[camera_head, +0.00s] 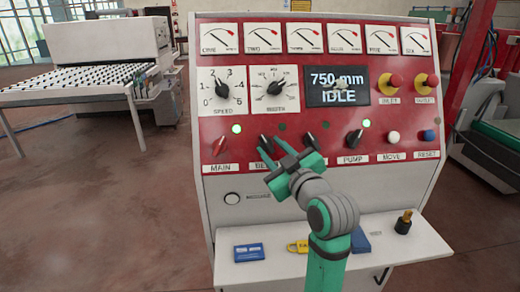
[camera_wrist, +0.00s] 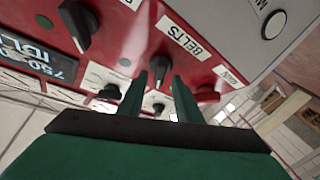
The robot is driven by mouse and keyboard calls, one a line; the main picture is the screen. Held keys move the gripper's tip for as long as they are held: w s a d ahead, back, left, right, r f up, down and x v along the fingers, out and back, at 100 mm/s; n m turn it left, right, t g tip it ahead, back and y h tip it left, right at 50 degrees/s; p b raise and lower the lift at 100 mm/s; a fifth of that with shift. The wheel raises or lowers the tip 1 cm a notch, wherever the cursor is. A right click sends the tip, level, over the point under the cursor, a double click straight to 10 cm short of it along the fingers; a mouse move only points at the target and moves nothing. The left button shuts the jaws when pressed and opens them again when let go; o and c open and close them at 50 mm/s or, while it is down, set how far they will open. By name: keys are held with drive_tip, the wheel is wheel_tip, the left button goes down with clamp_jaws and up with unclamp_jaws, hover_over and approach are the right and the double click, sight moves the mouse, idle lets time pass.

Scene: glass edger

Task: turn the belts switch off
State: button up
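The belts switch (camera_head: 266,144) is a black knob in the lower row of the red panel. In the wrist view the knob (camera_wrist: 159,66) shows at the tips of my two fingers, beside the BELTS label (camera_wrist: 182,37). The knob's top appears tilted left in the head view, unlike the pump switch (camera_head: 354,138), which leans right. The small lamp (camera_head: 282,126) above the belts switch is dark. My gripper (camera_head: 288,156) is open, its green fingers apart and empty. I cannot tell whether either finger touches the knob. My gripper partly covers the BELTS label in the head view.
The red main switch (camera_head: 219,146), with a lit green lamp (camera_head: 236,129), is left of the belts switch. Another black switch (camera_head: 311,141) is close on the right. The display (camera_head: 337,86) reads 750 mm IDLE. A shelf (camera_head: 230,271) with small items juts out below.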

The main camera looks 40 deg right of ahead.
drive_tip(key=v, duration=0.9)
drive_tip(key=shift+s, duration=0.4)
drive_tip(key=shift+d, duration=0.1)
drive_tip(key=shift+w, duration=0.1)
